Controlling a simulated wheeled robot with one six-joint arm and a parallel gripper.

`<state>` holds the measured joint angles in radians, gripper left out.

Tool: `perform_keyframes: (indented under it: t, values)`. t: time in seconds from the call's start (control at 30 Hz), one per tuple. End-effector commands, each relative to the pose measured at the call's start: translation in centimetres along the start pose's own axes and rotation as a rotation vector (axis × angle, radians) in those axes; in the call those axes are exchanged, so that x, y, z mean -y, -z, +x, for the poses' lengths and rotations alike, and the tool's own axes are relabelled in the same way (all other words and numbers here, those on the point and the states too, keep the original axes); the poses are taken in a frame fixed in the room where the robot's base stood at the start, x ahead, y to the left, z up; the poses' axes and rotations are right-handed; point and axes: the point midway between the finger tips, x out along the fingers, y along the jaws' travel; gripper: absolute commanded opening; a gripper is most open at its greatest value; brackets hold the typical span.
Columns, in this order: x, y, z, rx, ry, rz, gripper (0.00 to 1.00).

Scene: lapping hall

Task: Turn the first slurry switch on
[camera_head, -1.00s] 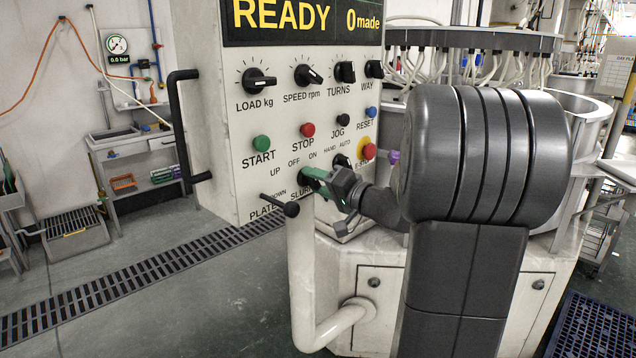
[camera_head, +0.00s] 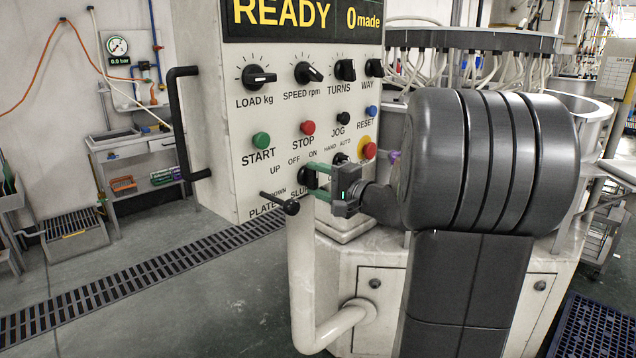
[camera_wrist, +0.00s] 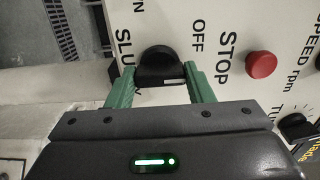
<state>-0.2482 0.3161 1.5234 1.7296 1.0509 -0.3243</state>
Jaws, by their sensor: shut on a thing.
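The slurry switch is a black rotary knob (camera_wrist: 160,66) on the pale control panel, beside the SLURRY lettering and the OFF and ON labels. It also shows in the head view (camera_head: 308,178), partly hidden by the fingers. My gripper (camera_wrist: 156,76) has green fingers on either side of the knob and is shut on it. A small pale mark shows at the knob's lower edge in the wrist view. I cannot tell for sure which label it points to. In the head view my gripper (camera_head: 318,182) reaches the panel from the right.
The black plate lever (camera_head: 280,203) sticks out just left and below. The red STOP button (camera_head: 307,128) and green START button (camera_head: 261,140) sit above. The yellow-ringed red emergency stop (camera_head: 368,150) is near my wrist. A black handle (camera_head: 180,125) edges the panel.

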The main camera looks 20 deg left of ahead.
Motion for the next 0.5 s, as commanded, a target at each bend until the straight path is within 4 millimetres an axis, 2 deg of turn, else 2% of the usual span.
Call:
perform_keyframes:
  t: [0.5]
  values:
    - [0.03,0.00,-0.03,-0.001,-0.002,0.417,0.24]
